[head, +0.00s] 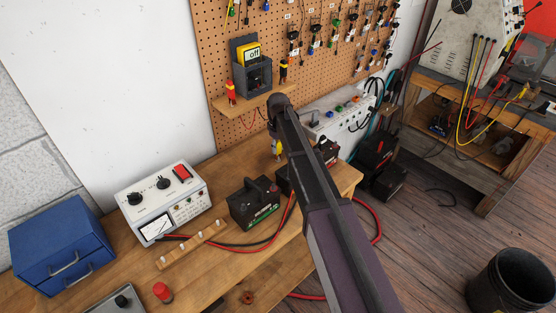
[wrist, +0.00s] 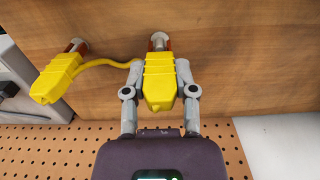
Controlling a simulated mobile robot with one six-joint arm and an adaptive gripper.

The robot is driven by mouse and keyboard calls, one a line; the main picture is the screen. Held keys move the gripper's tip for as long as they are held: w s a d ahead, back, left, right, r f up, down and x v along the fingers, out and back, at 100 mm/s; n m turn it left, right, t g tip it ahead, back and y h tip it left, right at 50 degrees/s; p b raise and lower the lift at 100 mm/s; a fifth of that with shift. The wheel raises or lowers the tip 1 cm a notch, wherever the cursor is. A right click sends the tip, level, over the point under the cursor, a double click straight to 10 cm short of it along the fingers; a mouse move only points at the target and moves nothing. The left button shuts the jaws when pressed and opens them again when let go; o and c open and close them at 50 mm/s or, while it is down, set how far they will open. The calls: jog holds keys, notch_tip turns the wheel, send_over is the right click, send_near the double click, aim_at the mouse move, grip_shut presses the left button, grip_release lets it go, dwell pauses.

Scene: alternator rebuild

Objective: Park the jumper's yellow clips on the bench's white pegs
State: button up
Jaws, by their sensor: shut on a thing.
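My gripper (wrist: 160,88) is shut on a yellow clip (wrist: 158,82). Reddish-brown jaws at this clip's tip lie at a pale round peg (wrist: 160,40) on the wooden surface; I cannot tell if they clamp it. A second yellow clip (wrist: 57,77) is to the left, its tip at another pale peg (wrist: 78,45). A yellow lead (wrist: 108,62) joins the two clips. In the head view, yellow of the jumper (head: 278,152) shows below my gripper, at the back of the bench (head: 225,175); my arm hides part of this area.
A shelf (head: 240,104) with a meter is on the pegboard above. A white power box (head: 340,118) stands to the right. A black battery (head: 253,203), a white instrument (head: 165,200) and a wooden strip with small pale pegs (head: 190,244) are on the bench to the left.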

dwell(0.3)
jog(key=o, duration=0.9)
notch_tip(320, 180, up, 8)
jog(key=p, duration=0.8)
jog(key=shift+r+p, duration=0.25)
jog(key=shift+p, duration=0.05)
